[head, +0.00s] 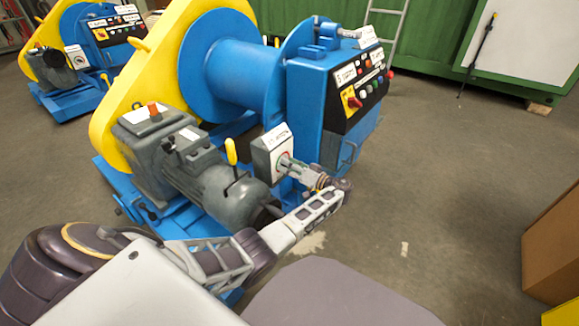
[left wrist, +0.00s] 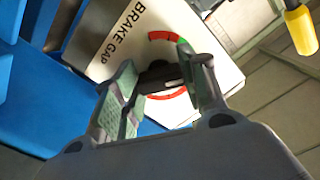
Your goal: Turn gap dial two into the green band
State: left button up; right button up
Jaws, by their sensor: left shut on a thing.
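The brake gap dial is on a pale box (head: 272,150) on the side of the near blue winch. In the left wrist view its white plate (left wrist: 105,50) reads BRAKE GAP. A red arc (left wrist: 160,36) rings the dial, and a small green band (left wrist: 181,42) shows at its upper right, partly behind a finger. My left gripper (head: 293,166) reaches the dial from the right. Its fingers are shut on the black dial knob (left wrist: 160,76). I cannot tell where the knob's pointer stands. My right gripper is not in view.
The near winch has a blue drum (head: 240,75), a yellow guard (head: 115,120), a grey motor (head: 205,175) and a control panel (head: 358,85). A yellow-handled lever (head: 231,152) stands close to the dial. A second winch (head: 75,60) is far left.

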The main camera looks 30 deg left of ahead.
pick_arm(q)
jog(key=shift+d+f, duration=0.1)
dwell(0.3)
jog(key=o, duration=1)
jog(key=shift+o, duration=0.2)
jog(key=s+d, duration=0.1)
jog(key=d, duration=1.1)
